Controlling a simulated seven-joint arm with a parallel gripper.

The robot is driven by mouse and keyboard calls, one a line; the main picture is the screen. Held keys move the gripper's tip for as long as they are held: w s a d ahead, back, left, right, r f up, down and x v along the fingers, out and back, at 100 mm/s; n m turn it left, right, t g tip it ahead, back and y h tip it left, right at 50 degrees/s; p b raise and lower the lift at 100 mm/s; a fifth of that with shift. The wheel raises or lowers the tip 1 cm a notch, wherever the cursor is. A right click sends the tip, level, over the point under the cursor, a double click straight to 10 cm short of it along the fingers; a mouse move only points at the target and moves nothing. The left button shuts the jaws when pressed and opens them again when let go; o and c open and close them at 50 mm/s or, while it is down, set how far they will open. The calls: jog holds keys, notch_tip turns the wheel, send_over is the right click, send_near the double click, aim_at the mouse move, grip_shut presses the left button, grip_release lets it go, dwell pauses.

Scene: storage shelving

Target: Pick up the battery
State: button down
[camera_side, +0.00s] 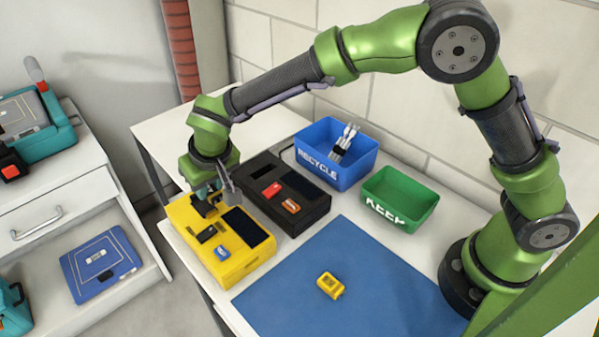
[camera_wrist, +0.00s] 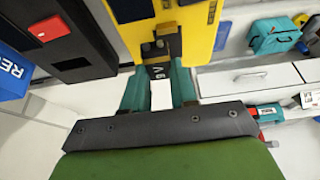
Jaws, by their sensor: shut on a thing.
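A dark 9V battery (camera_wrist: 157,72) shows in the wrist view, its white lettering between my two teal fingers. My gripper (camera_wrist: 160,88) is shut on it. In the side view my gripper (camera_side: 207,196) is low over the back left end of the yellow case (camera_side: 237,266), and the held battery is hard to make out there. I cannot tell whether the battery touches the case. The yellow case also shows at the top of the wrist view (camera_wrist: 192,45). A blue piece (camera_side: 222,252) sits in the case near its front.
A black case (camera_side: 318,210) with red and orange pieces stands right of the yellow one. A blue RECYCLE bin (camera_side: 330,165) holds pale items. The green KEEP bin (camera_side: 400,200) looks empty. A yellow block (camera_side: 330,286) lies on the blue mat (camera_side: 375,262), otherwise clear.

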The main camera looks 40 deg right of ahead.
jog(key=s+d+r, duration=0.1)
jog(key=s+d, duration=0.5)
jog(key=s, duration=0.5)
jog(key=shift+s+d, duration=0.15)
jog(key=shift+d, duration=0.15)
jog(key=shift+r, duration=0.1)
